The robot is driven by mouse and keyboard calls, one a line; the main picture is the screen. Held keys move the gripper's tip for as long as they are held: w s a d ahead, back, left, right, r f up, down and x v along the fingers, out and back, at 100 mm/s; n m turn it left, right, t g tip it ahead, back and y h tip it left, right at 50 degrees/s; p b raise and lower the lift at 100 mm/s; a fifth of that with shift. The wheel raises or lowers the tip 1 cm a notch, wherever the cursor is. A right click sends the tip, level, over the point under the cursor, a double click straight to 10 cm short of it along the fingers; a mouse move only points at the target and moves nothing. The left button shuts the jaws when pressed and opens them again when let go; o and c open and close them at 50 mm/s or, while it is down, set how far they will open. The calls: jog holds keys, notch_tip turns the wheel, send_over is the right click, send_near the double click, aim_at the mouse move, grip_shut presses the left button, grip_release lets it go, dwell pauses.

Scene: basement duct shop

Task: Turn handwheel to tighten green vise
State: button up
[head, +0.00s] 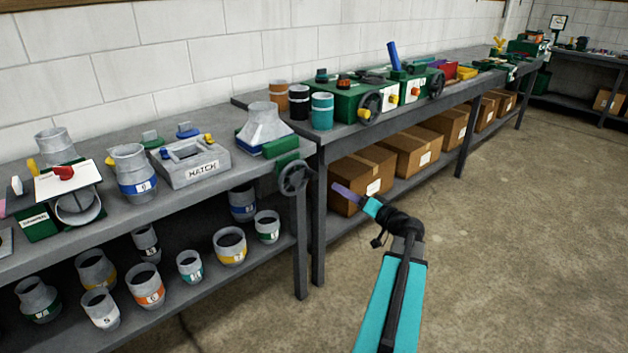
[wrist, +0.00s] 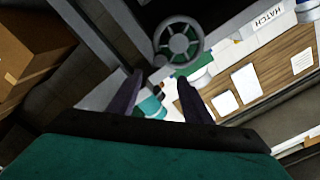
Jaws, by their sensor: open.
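The green vise (head: 281,146) sits at the right end of the near grey bench, beside a grey tapered duct fitting (head: 265,122). Its dark spoked handwheel (head: 293,177) hangs off the bench's front edge and faces outward. In the wrist view the handwheel (wrist: 178,42) shows ahead of the fingers, with green behind its spokes. My gripper (head: 338,188) is to the right of the wheel in the head view, apart from it. In the wrist view my gripper (wrist: 158,76) is open and empty, its two purple fingers spread below the wheel.
A grey HATCH frame (head: 190,163) stands left of the vise. Several duct collars fill the lower shelf (head: 195,300). The far bench (head: 350,128) holds green boxes with other handwheels (head: 370,107), above cardboard boxes (head: 362,175). The concrete floor to the right is clear.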

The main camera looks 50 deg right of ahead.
aim_at(316, 177)
jog(key=w, duration=0.9)
jog(key=w+d+p, duration=0.1)
jog(key=w, duration=0.3)
jog(key=shift+w, duration=0.15)
grip_shut()
jog(key=shift+a+f, duration=0.15)
jog(key=shift+a, duration=0.2)
jog(key=shift+d, duration=0.35)
